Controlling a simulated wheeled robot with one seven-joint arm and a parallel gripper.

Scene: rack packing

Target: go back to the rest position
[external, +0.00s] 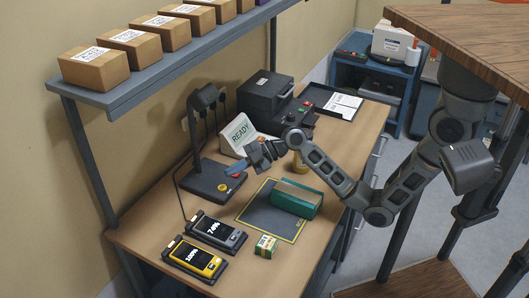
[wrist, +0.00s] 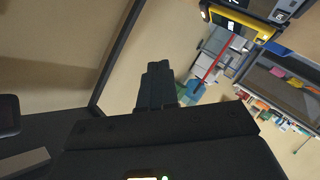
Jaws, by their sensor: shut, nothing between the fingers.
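My gripper (external: 236,170) is shut and empty. In the external view it is raised over the workbench (external: 150,237), above the left part of the dark mat and close to the black stand with the red and yellow buttons. My arm reaches in from the right. In the wrist view the dark closed fingers (wrist: 158,85) point away from the camera with nothing between them.
A teal box (external: 297,197) lies on the dark mat (external: 262,220). A small green-and-yellow box (external: 265,246), a yellow device (external: 196,260), a grey device (external: 216,233), the black stand (external: 212,178) and a READY sign (external: 238,134) are nearby. A shelf (external: 120,99) holds cartons overhead.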

